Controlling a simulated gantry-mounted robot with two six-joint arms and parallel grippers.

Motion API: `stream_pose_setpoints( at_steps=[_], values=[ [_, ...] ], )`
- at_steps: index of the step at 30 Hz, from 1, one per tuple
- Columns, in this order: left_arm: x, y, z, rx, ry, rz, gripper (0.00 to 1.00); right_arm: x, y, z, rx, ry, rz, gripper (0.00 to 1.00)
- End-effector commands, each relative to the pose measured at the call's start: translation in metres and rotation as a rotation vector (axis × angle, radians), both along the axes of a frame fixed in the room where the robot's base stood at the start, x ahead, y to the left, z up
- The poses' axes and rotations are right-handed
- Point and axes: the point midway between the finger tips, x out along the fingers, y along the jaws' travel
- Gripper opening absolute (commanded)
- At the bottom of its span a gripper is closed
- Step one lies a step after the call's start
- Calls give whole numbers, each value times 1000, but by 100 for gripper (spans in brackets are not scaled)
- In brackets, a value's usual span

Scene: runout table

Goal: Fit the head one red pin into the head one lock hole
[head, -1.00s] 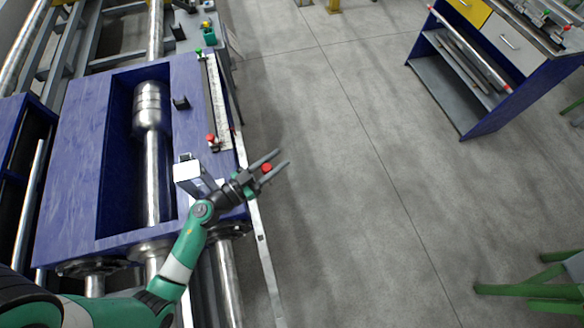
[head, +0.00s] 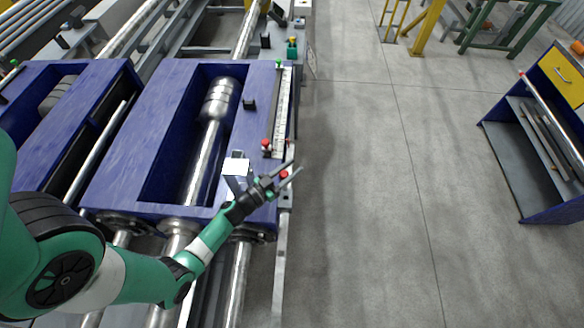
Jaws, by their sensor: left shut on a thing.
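My left gripper (head: 294,167) is shut on a small red pin (head: 284,174), which shows between its fingers. It hangs over the right edge of the blue head (head: 168,133), near its front corner. A second red-topped pin (head: 265,143) stands upright at the near end of the scale strip on that head, a little up and left of the gripper. A green-topped pin (head: 278,64) stands at the strip's far end. I cannot make out the lock hole. My right gripper is not in view.
A pale upright block (head: 236,167) stands on the blue head just left of the gripper. A steel roller (head: 217,100) lies in the head's slot. A second blue head (head: 70,70) is at left. Open grey floor (head: 365,200) lies right, with a blue cabinet (head: 505,170) beyond.

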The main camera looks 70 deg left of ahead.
Motion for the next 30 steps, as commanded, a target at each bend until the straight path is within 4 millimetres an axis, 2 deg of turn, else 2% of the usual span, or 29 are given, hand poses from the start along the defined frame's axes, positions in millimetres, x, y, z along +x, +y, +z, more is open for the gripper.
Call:
stream_pose_setpoints(
  at_steps=[9, 15, 30],
  values=[
    [0, 0, -37, 0, -1, -1, 0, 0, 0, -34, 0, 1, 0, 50],
    [0, 0, -54, 0, -2, -1, 0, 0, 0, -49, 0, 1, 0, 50],
    [0, 0, -57, 1, -2, -1, 0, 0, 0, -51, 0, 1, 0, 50]
  ],
)
